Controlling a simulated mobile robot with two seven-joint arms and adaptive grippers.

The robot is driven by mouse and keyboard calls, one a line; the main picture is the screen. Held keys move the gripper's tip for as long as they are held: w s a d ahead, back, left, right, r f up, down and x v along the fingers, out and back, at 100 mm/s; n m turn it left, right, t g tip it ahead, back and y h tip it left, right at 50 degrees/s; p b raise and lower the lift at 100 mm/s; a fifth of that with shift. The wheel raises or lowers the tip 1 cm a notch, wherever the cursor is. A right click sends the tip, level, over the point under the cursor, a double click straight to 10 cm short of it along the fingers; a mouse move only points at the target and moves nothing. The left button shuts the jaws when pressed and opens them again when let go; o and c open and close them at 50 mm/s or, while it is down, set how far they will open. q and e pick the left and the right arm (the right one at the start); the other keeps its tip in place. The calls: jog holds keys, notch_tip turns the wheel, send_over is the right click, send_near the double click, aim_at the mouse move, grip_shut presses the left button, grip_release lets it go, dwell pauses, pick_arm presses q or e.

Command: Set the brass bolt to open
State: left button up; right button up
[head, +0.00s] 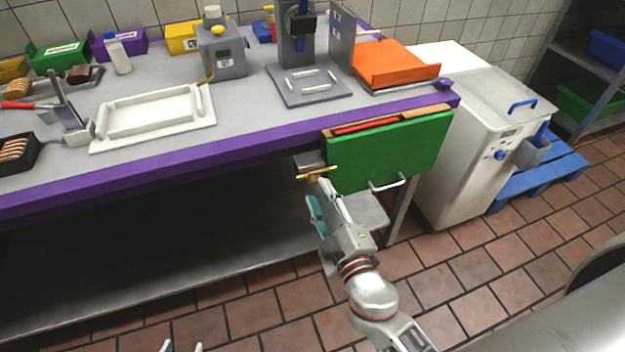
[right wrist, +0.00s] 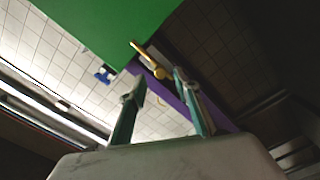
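The brass bolt (head: 316,173) is a small T-shaped piece at the left edge of the green panel (head: 395,150), under the purple table edge. It also shows in the right wrist view (right wrist: 150,62), beyond my fingertips and beside the green panel. My right gripper (head: 319,192) is just below and in front of the bolt, with its fingers apart. In the right wrist view nothing is between the fingers, and I see no clear contact with the bolt. Only the fingertips of my left gripper (head: 182,347) show at the bottom edge, spread apart and empty.
The green panel has a pale bar handle (head: 388,185) low on its front. The purple-edged table (head: 230,151) carries a white tray (head: 208,117) and an orange tray (head: 395,65). A white machine (head: 475,150) stands to the right. The tiled floor in front is clear.

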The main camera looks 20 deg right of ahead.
aim_at(313, 184)
jog(key=w+p, duration=0.1)
jog(key=w, duration=0.4)
jog(key=shift+a, duration=0.1)
jog(key=shift+f, duration=0.1)
grip_shut()
jog(key=shift+a, duration=0.1)
